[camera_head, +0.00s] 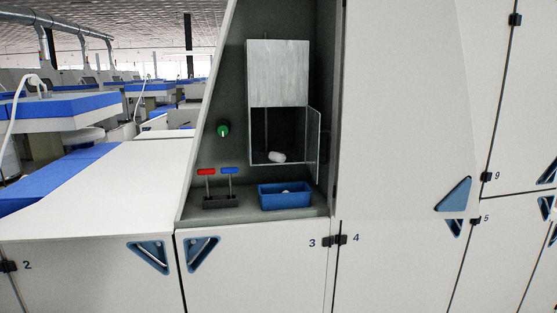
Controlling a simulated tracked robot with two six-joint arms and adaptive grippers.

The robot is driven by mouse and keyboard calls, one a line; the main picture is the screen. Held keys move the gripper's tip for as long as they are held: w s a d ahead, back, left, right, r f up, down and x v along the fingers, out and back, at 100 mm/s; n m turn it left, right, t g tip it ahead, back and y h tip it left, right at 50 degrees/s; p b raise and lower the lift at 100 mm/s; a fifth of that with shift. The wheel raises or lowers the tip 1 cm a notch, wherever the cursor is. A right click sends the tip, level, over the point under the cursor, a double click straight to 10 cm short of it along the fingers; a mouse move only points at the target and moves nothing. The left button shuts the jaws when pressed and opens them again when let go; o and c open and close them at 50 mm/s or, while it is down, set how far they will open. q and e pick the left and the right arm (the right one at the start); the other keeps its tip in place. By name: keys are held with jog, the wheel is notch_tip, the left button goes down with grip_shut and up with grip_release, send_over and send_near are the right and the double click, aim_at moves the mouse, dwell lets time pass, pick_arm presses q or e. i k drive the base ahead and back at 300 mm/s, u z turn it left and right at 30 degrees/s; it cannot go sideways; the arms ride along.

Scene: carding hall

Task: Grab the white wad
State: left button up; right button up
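A small white wad (277,157) lies at the bottom of the dark opening of a grey metal box (278,72) inside the machine's recess. The box's door (314,146) stands open at the right side of the opening. A blue tray (285,204) sits on the recess floor below the box. A small whitish thing in the tray is mostly hidden by its front wall. Neither of my grippers is in view.
Red (206,171) and blue (229,170) handles stand on a dark base left of the tray. A green knob (223,129) is on the recess's back wall. White cabinet panels (400,120) close off the right. A flat white top (110,185) extends left.

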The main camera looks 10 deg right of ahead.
aim_at(280, 158)
jog(key=z, duration=0.1)
jog(key=i, duration=1)
jog(key=u, duration=0.1)
